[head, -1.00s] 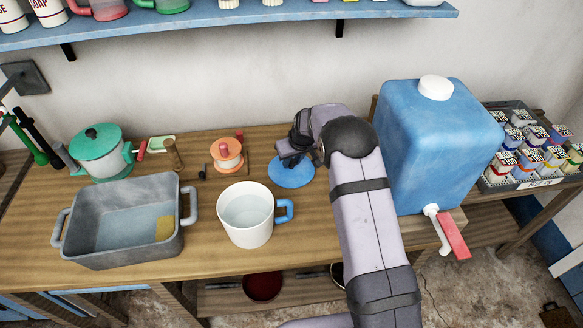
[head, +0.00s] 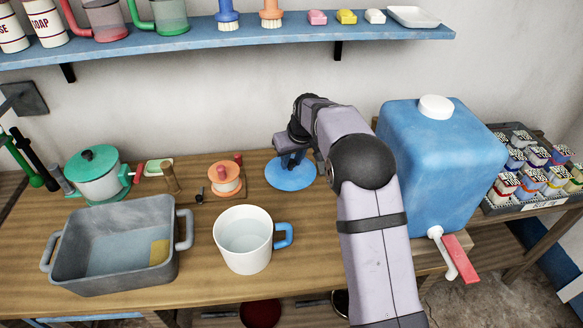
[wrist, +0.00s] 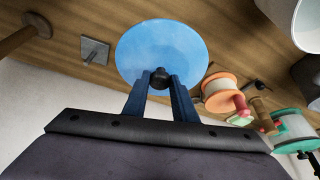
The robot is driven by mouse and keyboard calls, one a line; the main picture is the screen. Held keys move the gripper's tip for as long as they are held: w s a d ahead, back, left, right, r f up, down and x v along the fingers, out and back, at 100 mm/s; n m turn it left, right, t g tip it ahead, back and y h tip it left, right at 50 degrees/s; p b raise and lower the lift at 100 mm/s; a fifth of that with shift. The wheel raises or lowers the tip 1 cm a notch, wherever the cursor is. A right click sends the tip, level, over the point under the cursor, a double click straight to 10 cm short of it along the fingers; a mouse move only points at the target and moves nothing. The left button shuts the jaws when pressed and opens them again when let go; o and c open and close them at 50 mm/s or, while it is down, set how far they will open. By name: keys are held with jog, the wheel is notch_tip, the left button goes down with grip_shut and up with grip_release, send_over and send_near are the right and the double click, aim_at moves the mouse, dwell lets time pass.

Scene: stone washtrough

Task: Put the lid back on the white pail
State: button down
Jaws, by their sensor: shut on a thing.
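The lid is a round blue disc (head: 283,177) behind and to the right of the white pail; it also shows in the wrist view (wrist: 135,50). My gripper (wrist: 159,82) is shut on the lid's dark knob (wrist: 159,75), with a blue finger on each side. In the head view my gripper (head: 291,158) is over the disc, which looks roughly level and seems raised off the bench. The white pail (head: 238,260) stands upright with its top open, a blue handle on its right and what looks like water inside.
A grey basin (head: 110,270) stands left of the pail. An orange spool (head: 228,187) and a teal pot (head: 97,187) are behind. A large blue water container (head: 430,160) with a red-handled tap is at the right. A blue shelf (head: 270,38) hangs above the bench.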

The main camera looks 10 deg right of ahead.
jog(key=s+a+r+n+p, duration=0.15)
jog(key=a+r+p, duration=0.25)
jog(key=r, duration=0.4)
jog(key=s+a+r+p, duration=0.2)
jog(key=a+r+p, duration=0.25)
jog(key=r, duration=0.25)
jog(key=s+a+f+n+g+y+p, duration=0.1)
jog(key=s+a+f+n, duration=0.1)
jog(key=s+n, duration=0.3)
jog(key=s+a+f+n+g+y, duration=0.2)
jog(key=s+n, duration=0.4)
jog(key=s, duration=0.5)
jog(key=shift+s+a+f+p, duration=0.25)
jog(key=shift+a+f+p, duration=0.15)
jog(key=shift+a, duration=0.45)
jog(key=shift+f, duration=0.2)
